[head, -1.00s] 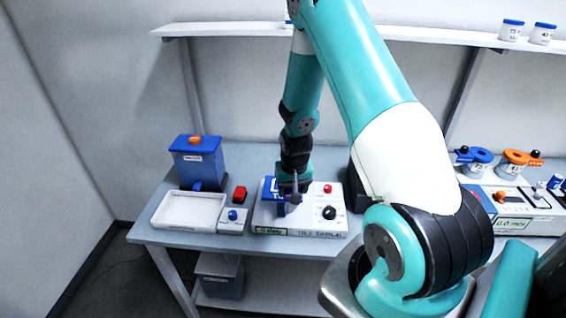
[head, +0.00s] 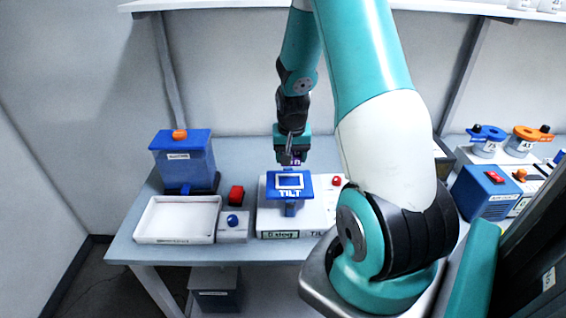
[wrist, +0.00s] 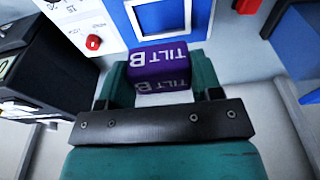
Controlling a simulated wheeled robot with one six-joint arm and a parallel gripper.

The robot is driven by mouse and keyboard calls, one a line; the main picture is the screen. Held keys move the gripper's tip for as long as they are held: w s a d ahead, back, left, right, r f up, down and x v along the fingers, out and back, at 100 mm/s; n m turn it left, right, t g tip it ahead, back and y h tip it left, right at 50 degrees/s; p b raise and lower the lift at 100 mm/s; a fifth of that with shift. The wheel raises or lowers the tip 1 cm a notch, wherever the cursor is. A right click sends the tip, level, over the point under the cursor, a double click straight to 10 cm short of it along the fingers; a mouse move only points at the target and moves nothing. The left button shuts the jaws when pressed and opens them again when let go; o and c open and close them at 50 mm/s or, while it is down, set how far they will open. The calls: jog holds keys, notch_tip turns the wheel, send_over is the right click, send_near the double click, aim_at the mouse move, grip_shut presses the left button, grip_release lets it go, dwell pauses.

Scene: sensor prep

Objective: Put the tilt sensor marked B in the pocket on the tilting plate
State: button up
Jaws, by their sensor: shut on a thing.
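My gripper (wrist: 158,76) is shut on a purple block marked TILT B (wrist: 160,53), the tilt sensor. In the head view my gripper (head: 292,158) hangs above and behind the blue tilting plate (head: 290,197), with the purple block barely showing between the fingers. The plate bears the word TILT and a white-rimmed square pocket (head: 291,174), which looks empty. In the wrist view the pocket (wrist: 167,16) lies just beyond the block, at the top of the picture. The block is apart from the pocket in the head view.
A white tray (head: 178,239) and a blue bin with an orange knob (head: 184,160) stand left of the plate's white base (head: 270,222). A red button (head: 236,194) and a blue-button box (head: 233,228) lie between. A blue box (head: 486,190) stands at the right.

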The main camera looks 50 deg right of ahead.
aim_at(289, 183)
jog(key=shift+w+f+b, duration=0.35)
jog(key=shift+w+f, duration=0.05)
jog(key=shift+f, duration=0.35)
jog(key=f+b, duration=0.1)
jog(key=f, duration=0.1)
jog(key=f+b, duration=0.2)
jog(key=shift+s+d, duration=0.15)
jog(key=shift+d, duration=0.05)
jog(key=shift+f+b, duration=0.35)
jog(key=shift+a+f+b, duration=0.15)
jog(key=shift+f+b, duration=0.35)
jog(key=shift+f, duration=0.25)
dwell(1.6)
jog(key=o, duration=1.3)
jog(key=shift+c, duration=0.2)
jog(key=shift+r+p, duration=3.3)
jog(key=shift+r, duration=0.8)
